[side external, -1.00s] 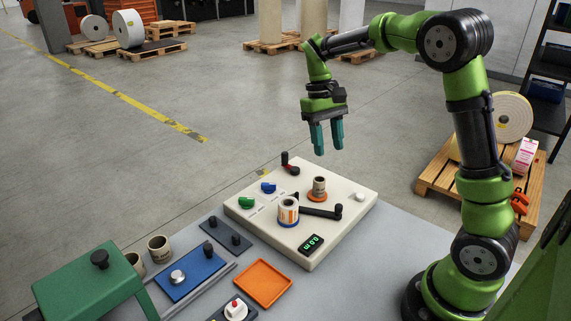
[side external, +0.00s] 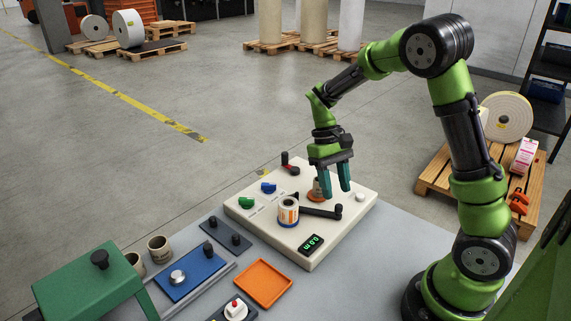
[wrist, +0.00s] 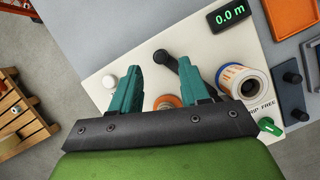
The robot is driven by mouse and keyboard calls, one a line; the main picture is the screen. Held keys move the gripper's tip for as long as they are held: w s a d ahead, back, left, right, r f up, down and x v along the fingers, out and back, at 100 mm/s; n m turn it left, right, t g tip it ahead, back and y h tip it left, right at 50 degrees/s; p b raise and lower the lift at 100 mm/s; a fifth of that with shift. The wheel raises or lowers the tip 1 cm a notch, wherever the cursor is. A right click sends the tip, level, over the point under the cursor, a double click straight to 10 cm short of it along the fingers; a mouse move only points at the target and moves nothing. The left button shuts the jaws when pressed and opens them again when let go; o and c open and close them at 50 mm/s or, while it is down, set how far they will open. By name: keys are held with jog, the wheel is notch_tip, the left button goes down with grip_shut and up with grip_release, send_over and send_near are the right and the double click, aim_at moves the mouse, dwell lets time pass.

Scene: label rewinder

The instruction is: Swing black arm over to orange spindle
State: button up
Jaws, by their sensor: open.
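The black arm (side external: 318,211) lies across the cream panel, its upright knob (side external: 338,211) at the right end and its other end close to the label roll. In the wrist view the black arm (wrist: 187,73) runs from its knob between my fingertips down behind the right finger. The orange spindle (side external: 317,197) stands just behind the arm, partly hidden by my gripper (side external: 336,194); its orange base (wrist: 167,101) shows between the fingers. My gripper is open and empty, pointing down above the spindle and arm. I cannot tell its exact height.
A label roll on a blue base (side external: 288,213) stands left of the arm. The cream panel (side external: 270,225) also carries a red-black lever (side external: 290,166), blue knob (side external: 268,187), green knob (side external: 246,202), white button (side external: 360,197) and display (side external: 311,244). An orange tray (side external: 263,283) lies in front.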

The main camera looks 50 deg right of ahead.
aim_at(338, 205)
jog(key=shift+x, duration=2.15)
jog(key=shift+c, duration=0.3)
grip_shut()
